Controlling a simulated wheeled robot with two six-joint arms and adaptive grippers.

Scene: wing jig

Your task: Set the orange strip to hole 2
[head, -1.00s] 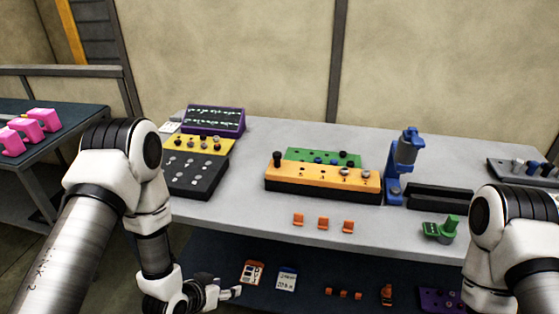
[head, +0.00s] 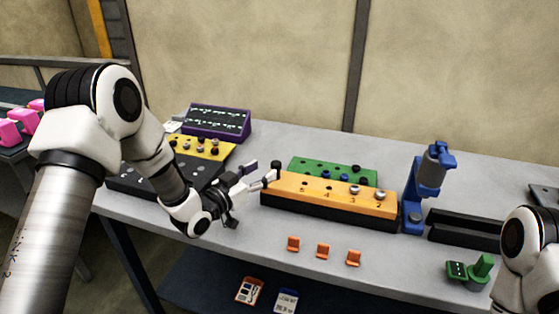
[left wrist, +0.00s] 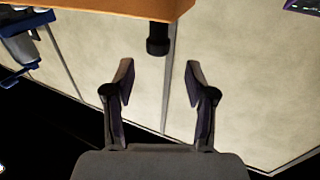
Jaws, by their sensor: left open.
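The orange strip (head: 318,196) lies on a black base on the grey table, with numbers along its front; I can read a 2 near its right end. A black knob (head: 276,167) stands upright at its left end. Silver-topped pins (head: 355,189) stand near its right part. My left gripper (head: 262,174) is open and just left of the knob. In the left wrist view the strip (left wrist: 130,8) appears at the top, and the knob (left wrist: 158,42) points down, ahead of the gap between the open fingers (left wrist: 158,70). My right gripper is out of view.
A green block (head: 335,170) stands right behind the strip. A blue press (head: 430,185) stands at its right end, with black rails (head: 465,230) beyond. Several small orange clips (head: 322,251) lie in front. A yellow-and-black panel (head: 205,148) lies left.

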